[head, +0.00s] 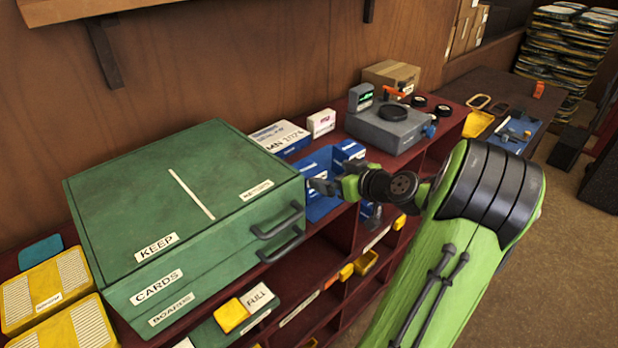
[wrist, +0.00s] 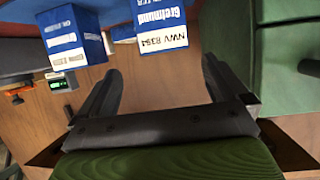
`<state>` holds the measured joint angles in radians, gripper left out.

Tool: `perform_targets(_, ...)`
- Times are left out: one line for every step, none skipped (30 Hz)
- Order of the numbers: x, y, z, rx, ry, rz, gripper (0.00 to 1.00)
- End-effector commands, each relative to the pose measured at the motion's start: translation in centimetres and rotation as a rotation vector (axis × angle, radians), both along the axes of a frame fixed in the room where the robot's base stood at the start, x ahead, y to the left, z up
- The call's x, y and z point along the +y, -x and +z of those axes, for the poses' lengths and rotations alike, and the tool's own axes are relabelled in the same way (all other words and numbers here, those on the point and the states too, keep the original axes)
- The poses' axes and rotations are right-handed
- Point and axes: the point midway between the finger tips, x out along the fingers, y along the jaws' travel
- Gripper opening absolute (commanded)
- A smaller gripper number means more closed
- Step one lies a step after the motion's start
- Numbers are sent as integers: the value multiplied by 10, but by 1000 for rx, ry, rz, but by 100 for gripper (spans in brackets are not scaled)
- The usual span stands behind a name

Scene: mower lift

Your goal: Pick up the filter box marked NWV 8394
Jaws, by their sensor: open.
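The filter box marked NWV 8394 (wrist: 163,40) is blue with a white label. It shows at the top centre of the wrist view, partly cut off by the frame edge. My gripper (wrist: 162,66) is open and empty, and the box lies just beyond and between its fingertips in the picture, apart from them. In the head view my gripper (head: 318,186) is beside the green cabinet, over the blue boxes on the red shelf. The markings of those boxes are too small or hidden there, so I cannot tell which is NWV 8394.
A second blue box (wrist: 72,40) stands left of the marked one in the wrist view. The green cabinet (head: 180,200) with handles is close to my gripper. A white-and-blue box (head: 281,137) lies behind, and a grey device (head: 390,130) stands right on the shelf.

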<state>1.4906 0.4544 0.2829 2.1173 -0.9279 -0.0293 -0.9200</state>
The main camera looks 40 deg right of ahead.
Motion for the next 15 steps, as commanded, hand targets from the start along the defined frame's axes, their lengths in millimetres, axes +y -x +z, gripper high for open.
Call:
perform_targets(1,-13,-3,-1,-3,6,100)
perform_targets(1,-19,-5,-1,-3,6,100)
perform_targets(0,-26,-8,0,-3,5,100)
perform_targets(0,-30,-10,0,-2,5,100)
perform_targets(-1,-33,-12,0,-2,2,100)
perform_targets(-1,-37,-13,1,-2,2,100)
perform_targets(-1,-40,-14,0,-2,2,100)
perform_targets(0,-43,-16,0,-2,3,100)
perform_targets(-1,-48,-18,1,-3,2,100)
perform_targets(0,-53,-20,1,-4,4,100)
perform_targets(1,-59,-23,1,-5,4,100)
perform_targets(2,-66,-26,1,-5,4,100)
perform_targets(1,-71,-29,1,-3,4,100)
perform_targets(1,-76,-31,0,-2,3,100)
perform_targets(0,-81,-33,1,-1,3,100)
